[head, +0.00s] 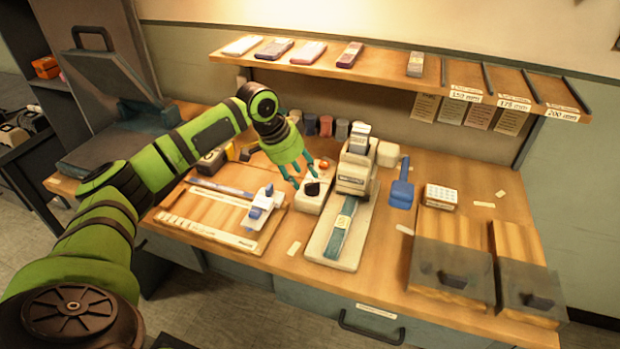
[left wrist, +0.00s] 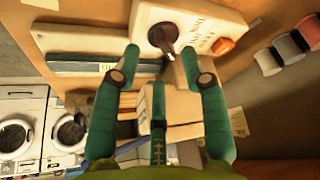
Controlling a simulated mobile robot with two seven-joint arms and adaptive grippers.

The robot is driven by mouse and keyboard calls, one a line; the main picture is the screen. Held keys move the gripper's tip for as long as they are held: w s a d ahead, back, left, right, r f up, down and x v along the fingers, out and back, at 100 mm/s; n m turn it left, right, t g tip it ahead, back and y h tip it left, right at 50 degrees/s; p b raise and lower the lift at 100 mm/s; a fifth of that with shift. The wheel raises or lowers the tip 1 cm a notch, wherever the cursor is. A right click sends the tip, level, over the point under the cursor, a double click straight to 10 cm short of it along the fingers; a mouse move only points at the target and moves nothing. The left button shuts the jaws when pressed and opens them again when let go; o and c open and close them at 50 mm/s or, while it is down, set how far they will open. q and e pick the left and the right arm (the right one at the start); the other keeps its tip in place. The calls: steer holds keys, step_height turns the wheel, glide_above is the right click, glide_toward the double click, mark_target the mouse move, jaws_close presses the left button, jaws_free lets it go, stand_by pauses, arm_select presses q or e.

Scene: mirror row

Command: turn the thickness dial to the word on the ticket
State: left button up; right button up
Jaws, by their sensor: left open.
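The thickness dial is a black knob (head: 313,189) on a small white box (head: 306,204) beside the white machine (head: 357,172). In the left wrist view the dial (left wrist: 163,37) shows a dark pointed grip, with lettering on the box too small and turned to read. My left gripper (head: 304,174) is open and empty, its teal fingers pointing down close over the box. In the left wrist view the fingers (left wrist: 161,52) stand either side of the dial; I cannot tell whether they touch it. I cannot tell which paper slip is the ticket. My right gripper is not in view.
An orange button (head: 323,164) is on the box behind the dial. A teal strip (head: 343,228) lies on the machine's bed. A wooden board (head: 218,224) lies left, a blue tool (head: 402,184) right. A shelf (head: 390,80) overhangs the back.

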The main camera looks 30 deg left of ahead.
mark_target(309, 185)
arm_select(q)
steer(key=x, duration=0.3)
steer(key=shift+w+d+f, duration=0.15)
steer(key=shift+f, duration=0.2)
steer(key=shift+w+f, duration=0.15)
steer(key=shift+f, duration=0.15)
jaws_close()
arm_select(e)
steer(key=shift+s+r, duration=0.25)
